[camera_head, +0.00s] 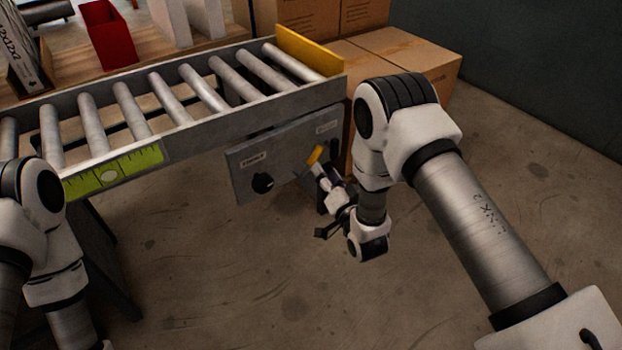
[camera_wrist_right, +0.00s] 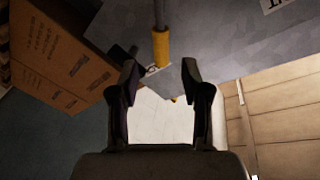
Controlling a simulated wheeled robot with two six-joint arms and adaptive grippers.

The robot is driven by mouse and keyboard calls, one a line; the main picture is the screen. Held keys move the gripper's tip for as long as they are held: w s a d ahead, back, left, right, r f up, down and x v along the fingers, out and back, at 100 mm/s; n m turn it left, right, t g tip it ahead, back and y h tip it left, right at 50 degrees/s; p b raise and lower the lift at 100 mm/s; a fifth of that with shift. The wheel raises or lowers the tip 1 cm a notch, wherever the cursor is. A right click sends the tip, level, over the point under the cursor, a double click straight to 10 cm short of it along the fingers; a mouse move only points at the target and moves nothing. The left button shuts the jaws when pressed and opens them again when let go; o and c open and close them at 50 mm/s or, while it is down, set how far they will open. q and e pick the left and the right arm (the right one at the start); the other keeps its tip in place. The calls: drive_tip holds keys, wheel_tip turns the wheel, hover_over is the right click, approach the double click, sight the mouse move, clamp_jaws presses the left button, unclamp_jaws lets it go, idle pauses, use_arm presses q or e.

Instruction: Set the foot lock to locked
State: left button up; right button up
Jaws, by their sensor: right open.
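A grey control panel (camera_head: 285,150) hangs below the side of the roller conveyor. A lever with a yellow handle (camera_head: 316,155) sits at its right part, below a small label (camera_head: 327,127) too small to read. My right gripper (camera_head: 328,205) is just below and right of this handle. In the right wrist view the yellow handle (camera_wrist_right: 161,46) lies just ahead of the open fingertips (camera_wrist_right: 160,75), roughly centred between them. The fingers do not grip it. Only my left arm shows at the left edge; its gripper is out of view.
The conveyor (camera_head: 220,122) runs above, with a yellow end stop (camera_head: 308,52). Cardboard boxes (camera_head: 405,55) stand behind my right arm. A red bin (camera_head: 108,36) is at the back. The floor in front is clear.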

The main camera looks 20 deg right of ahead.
sight(317, 158)
drive_tip(key=shift+w, duration=0.35)
drive_tip(key=w+b, duration=0.1)
drive_tip(key=w, duration=0.1)
drive_tip(key=w+b, duration=0.1)
drive_tip(key=w, duration=0.1)
drive_tip(key=w+b, duration=0.1)
drive_tip(key=w, duration=0.1)
drive_tip(key=shift+w+a+b, duration=0.3)
drive_tip(key=shift+w+a, duration=0.05)
drive_tip(key=shift+w, duration=0.15)
drive_tip(key=shift+r, duration=0.1)
clamp_jaws()
